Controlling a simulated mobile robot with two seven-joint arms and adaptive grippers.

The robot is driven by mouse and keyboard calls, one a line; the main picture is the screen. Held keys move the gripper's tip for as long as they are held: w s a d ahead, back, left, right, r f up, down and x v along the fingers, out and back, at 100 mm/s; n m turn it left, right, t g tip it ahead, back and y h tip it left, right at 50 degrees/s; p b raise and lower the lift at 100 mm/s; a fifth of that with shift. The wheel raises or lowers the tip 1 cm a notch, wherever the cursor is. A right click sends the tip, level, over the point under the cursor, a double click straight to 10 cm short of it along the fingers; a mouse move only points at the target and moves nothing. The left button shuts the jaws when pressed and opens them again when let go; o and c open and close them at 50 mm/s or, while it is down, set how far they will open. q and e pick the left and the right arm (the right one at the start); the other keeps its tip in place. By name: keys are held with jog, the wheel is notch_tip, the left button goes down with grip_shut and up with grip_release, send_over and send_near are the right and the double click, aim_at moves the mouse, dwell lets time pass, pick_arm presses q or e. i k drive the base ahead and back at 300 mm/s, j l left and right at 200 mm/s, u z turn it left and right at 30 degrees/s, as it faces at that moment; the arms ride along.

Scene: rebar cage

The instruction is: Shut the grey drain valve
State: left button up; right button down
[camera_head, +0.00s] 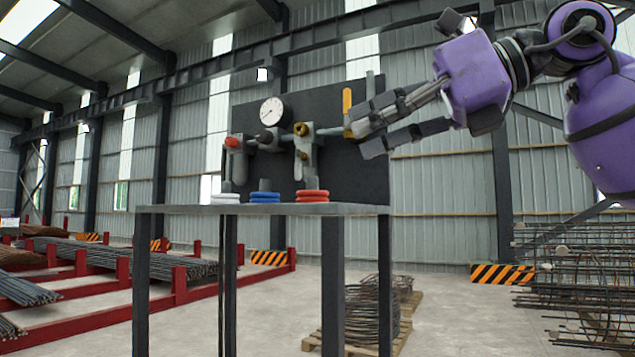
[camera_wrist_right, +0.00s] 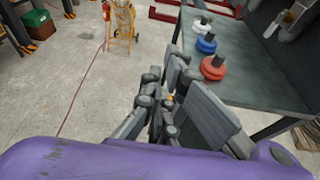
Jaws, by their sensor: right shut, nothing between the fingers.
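A grey pipe assembly with valves (camera_head: 303,150) stands against a dark backboard on the table. An upright grey bar (camera_head: 370,84), perhaps the drain valve's lever, shows just behind my right gripper; I cannot tell for sure which part is the grey drain valve. A yellow upright lever (camera_head: 347,103) is beside it, and a red knob (camera_head: 232,142) is at the left end. My right gripper (camera_head: 366,130) is shut and empty, at the right end of the pipe, overlapping the yellow lever's base in the picture. I cannot tell whether they touch. My left gripper is not in view.
A round gauge (camera_head: 272,111) sits above the pipe. White (camera_head: 225,198), blue (camera_head: 265,196) and red (camera_head: 312,195) ring pieces stand along the table's (camera_head: 170,209) front edge. A yellow stand (camera_wrist_right: 123,22) is on the floor in the wrist view.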

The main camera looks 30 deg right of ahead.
aim_at(298, 165)
jog(key=i+l, duration=0.85)
jog(key=l, duration=0.15)
